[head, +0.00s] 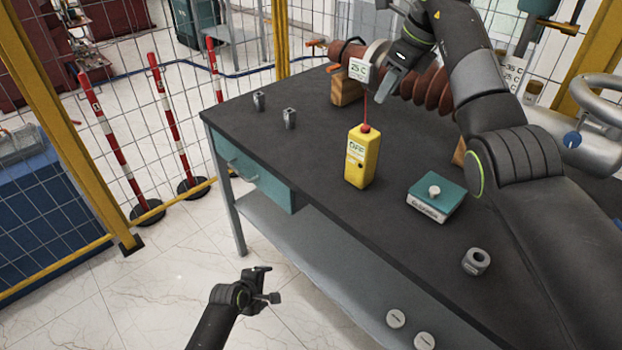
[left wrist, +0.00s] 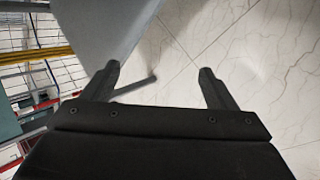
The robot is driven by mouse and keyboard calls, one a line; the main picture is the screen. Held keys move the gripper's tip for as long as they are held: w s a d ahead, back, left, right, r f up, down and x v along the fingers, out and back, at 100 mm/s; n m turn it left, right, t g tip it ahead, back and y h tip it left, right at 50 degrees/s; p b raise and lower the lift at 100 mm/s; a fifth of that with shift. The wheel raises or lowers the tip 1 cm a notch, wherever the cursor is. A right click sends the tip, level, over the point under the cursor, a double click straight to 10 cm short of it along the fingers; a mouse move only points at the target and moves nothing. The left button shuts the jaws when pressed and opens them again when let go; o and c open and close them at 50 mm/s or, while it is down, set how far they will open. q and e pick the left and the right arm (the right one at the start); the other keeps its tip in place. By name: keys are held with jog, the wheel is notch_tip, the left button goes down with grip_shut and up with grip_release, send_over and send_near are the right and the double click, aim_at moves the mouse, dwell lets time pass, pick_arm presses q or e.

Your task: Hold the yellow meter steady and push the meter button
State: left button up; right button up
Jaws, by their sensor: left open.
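The yellow meter (head: 361,157) stands upright on the dark tabletop in the head view. Its display reads OFF, and a red probe tip points up from its top. Its button is too small to make out clearly. My left gripper (head: 268,284) is open and empty, low beyond the front of the table and well apart from the meter. Its two spread fingers show in the left wrist view (left wrist: 160,88) with only floor and a table leg between them. My right gripper (head: 392,88) is above the table behind the meter, by the brown bushing; its fingertips are unclear.
A teal box with a white knob (head: 437,196), a grey ring (head: 476,261) and two small metal blocks (head: 289,118) stand on the table (head: 300,160).

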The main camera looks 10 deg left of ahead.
pick_arm(q)
jog(key=w+d+r+n+t+h, duration=0.1)
jog(key=w+d+r+n, duration=0.3)
jog(key=r, duration=0.5)
jog(key=n+t+h, duration=0.3)
jog(key=n+h, duration=0.3)
jog(key=n, duration=0.1)
send_near(356, 152)
jog(key=x, duration=1.2)
jog(key=shift+w+d+f, duration=0.15)
jog(key=shift+w, duration=0.2)
jog(key=c, duration=1.1)
jog(key=shift+c, duration=0.9)
pick_arm(e)
jog(key=shift+c, duration=0.6)
grip_shut()
